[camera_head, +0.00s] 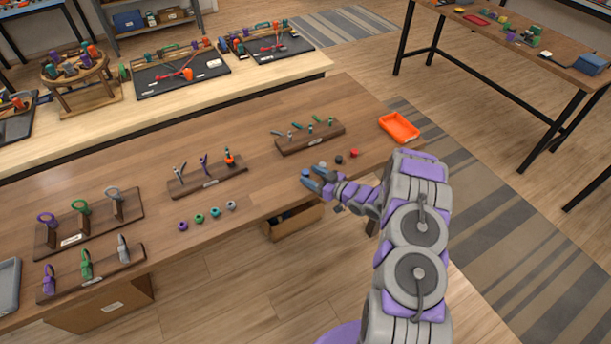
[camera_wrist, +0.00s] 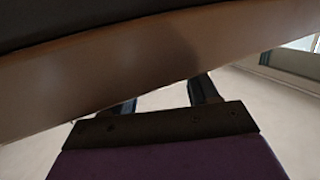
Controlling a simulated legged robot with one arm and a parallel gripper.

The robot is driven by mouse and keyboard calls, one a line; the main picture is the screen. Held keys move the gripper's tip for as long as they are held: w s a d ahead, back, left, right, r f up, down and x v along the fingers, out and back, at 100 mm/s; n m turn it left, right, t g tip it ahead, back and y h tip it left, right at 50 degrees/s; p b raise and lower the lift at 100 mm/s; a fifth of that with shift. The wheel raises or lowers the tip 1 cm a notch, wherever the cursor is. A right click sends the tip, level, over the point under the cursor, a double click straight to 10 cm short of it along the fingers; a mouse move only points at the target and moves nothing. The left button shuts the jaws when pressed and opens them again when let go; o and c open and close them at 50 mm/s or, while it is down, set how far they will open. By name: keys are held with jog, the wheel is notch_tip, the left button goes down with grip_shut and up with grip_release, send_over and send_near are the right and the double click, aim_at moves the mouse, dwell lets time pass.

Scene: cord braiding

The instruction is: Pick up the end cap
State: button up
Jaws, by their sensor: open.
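Small round caps stand in two short rows along the front of the brown table. In the head view the right row has a blue cap (camera_head: 305,172), a dark cap (camera_head: 338,159) and a red cap (camera_head: 354,153), with another partly seen between. The left row runs from a purple cap (camera_head: 183,225) to a grey cap (camera_head: 231,206). I cannot tell which one is the task's end cap. My gripper (camera_head: 317,180) is at the table's front edge, close to the blue cap. In the wrist view my gripper (camera_wrist: 163,98) has its fingers apart, with nothing seen between them; no cap shows there.
In the wrist view the table's brown edge (camera_wrist: 150,65) crosses just before the fingers. Wooden racks (camera_head: 310,137) and (camera_head: 207,182) stand behind the caps. An orange tray (camera_head: 399,127) sits at the right end. A cardboard box (camera_head: 292,222) is below the table.

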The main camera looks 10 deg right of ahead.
jog(key=shift+x, duration=0.95)
grip_shut()
jog(key=shift+r, duration=0.1)
jog(key=shift+r, duration=0.55)
jog(key=r+p, duration=0.1)
jog(key=s+r, duration=0.1)
jog(key=shift+d+r, duration=0.25)
jog(key=s+d+r+p, duration=0.1)
jog(key=s+d, duration=0.3)
jog(key=s, duration=1)
jog(key=shift+s+p, duration=0.2)
jog(key=shift+p, duration=0.65)
